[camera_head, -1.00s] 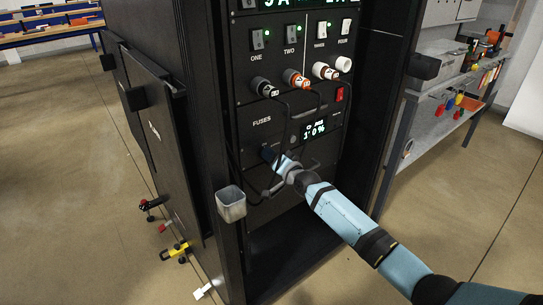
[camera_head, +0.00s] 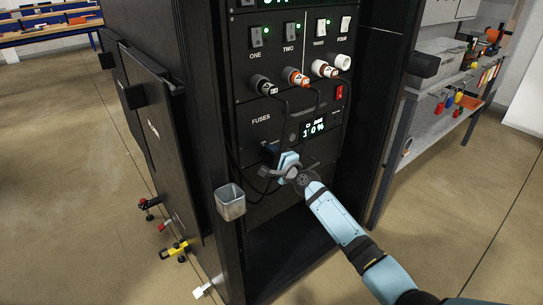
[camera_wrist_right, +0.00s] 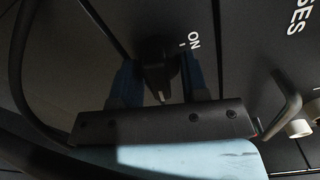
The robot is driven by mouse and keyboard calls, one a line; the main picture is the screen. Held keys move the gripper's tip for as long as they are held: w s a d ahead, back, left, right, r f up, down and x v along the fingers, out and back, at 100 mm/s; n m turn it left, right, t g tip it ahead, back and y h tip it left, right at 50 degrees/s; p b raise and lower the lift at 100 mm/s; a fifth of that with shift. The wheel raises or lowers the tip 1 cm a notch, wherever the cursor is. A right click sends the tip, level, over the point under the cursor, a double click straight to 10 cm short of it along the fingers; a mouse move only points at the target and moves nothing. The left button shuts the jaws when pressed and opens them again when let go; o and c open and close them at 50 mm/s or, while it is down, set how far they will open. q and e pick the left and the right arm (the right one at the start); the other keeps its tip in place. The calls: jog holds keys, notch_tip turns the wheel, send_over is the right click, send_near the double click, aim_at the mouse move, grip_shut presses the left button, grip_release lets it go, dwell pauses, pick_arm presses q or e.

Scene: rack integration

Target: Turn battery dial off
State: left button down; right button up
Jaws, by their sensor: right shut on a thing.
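The battery dial (camera_wrist_right: 157,50) is a dark knob with a pointer on the rack's black panel, with the label "ON" beside it in the right wrist view. My right gripper (camera_wrist_right: 160,84) is shut on the dial, with one blue finger on each side. In the head view my right gripper (camera_head: 270,150) reaches the panel below the "FUSES" label, left of and below the small display (camera_head: 314,127). The dial is hidden there behind the gripper. My left gripper is not in view.
Black cables hang from plugs (camera_head: 295,76) above my right gripper. A grey metal cup (camera_head: 230,203) is fixed to the rack's left front post. An open black door (camera_head: 155,140) stands at left. A workbench (camera_head: 440,105) is at right.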

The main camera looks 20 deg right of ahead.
jog(key=shift+m, duration=1.1)
jog(key=shift+f+m+p, duration=0.1)
jog(key=shift+m+p, duration=0.25)
jog(key=shift+m, duration=0.25)
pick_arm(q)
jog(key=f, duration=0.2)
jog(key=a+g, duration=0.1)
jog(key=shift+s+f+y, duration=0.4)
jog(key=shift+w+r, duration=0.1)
pick_arm(e)
jog(key=o, duration=0.9)
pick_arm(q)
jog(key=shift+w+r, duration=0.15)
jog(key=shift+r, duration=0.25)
